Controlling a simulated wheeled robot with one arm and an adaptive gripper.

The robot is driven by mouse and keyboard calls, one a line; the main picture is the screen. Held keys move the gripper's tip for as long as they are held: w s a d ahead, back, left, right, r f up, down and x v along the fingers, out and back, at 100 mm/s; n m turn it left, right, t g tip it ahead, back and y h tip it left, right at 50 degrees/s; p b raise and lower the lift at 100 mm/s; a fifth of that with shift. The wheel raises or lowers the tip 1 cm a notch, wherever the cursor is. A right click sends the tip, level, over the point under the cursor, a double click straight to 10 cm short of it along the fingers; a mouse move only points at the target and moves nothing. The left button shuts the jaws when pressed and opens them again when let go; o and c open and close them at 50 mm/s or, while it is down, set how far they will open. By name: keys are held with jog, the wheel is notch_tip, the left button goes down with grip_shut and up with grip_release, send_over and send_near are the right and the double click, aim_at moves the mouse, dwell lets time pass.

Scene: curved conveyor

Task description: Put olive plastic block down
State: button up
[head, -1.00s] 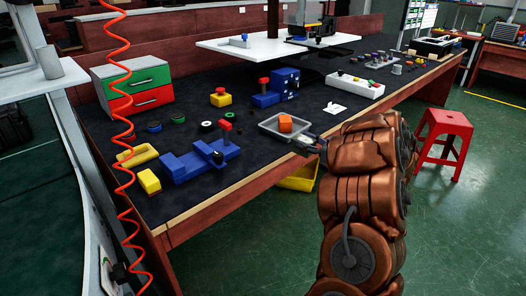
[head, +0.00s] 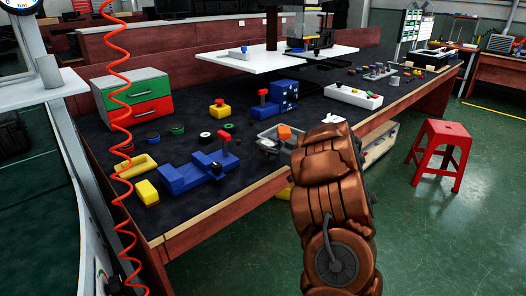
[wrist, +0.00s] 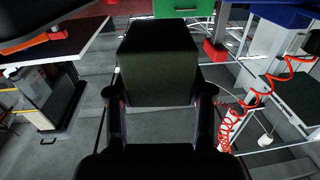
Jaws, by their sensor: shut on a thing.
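The olive plastic block (wrist: 158,70) is a dark, box-shaped piece in the wrist view. My gripper (wrist: 160,97) is shut on it, with one finger on each side. The block hides much of what lies beyond it. In the head view my copper-coloured arm reaches to the front edge of the dark workbench, near the grey tray. My gripper and the olive block cannot be made out there, as the arm covers that area.
A red stool (head: 440,150) stands on the floor at right.

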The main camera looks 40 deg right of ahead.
jog(key=shift+w+a, duration=0.15)
jog(key=shift+w, duration=0.4)
jog(key=shift+w+a+f, duration=0.1)
jog(key=shift+w+a, duration=0.1)
jog(key=shift+w, duration=0.45)
jog(key=shift+w+f, duration=0.1)
jog(key=shift+f, duration=1.45)
jog(key=shift+f, duration=0.15)
jog(key=o, duration=1.2)
jog(key=shift+f+b, duration=0.2)
jog(key=shift+b, duration=0.25)
